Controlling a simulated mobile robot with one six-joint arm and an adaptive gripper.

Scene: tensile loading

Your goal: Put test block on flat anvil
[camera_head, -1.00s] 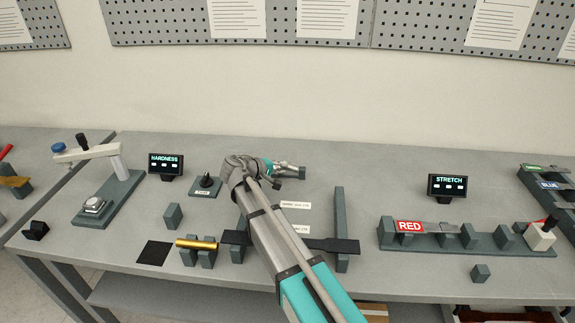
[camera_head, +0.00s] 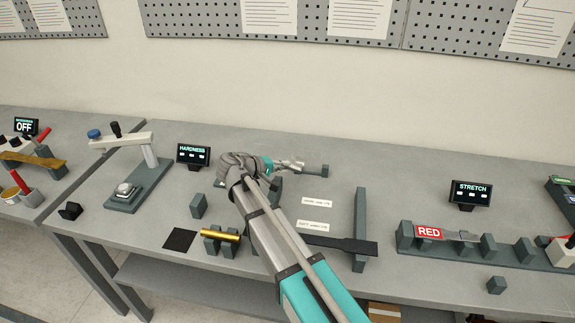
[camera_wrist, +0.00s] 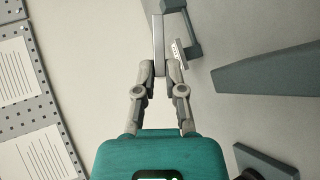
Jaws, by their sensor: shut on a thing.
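My gripper (camera_head: 299,167) is above the back of the table, right of the hardness screen. In the wrist view my gripper (camera_wrist: 162,68) is shut on a narrow, pale grey block (camera_wrist: 158,42), apparently the test block, which sticks out past the fingertips. The hardness tester (camera_head: 137,180) stands at the left of the table. A silver piece on its base, apparently the flat anvil (camera_head: 125,189), lies well left of my gripper.
The hardness screen (camera_head: 193,155) and a small grey block (camera_head: 199,205) stand between tester and arm. A gold cylinder (camera_head: 221,235) rests on supports beside a black pad (camera_head: 180,239). A dark flat specimen (camera_head: 345,245) and the stretch rig (camera_head: 470,250) are right.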

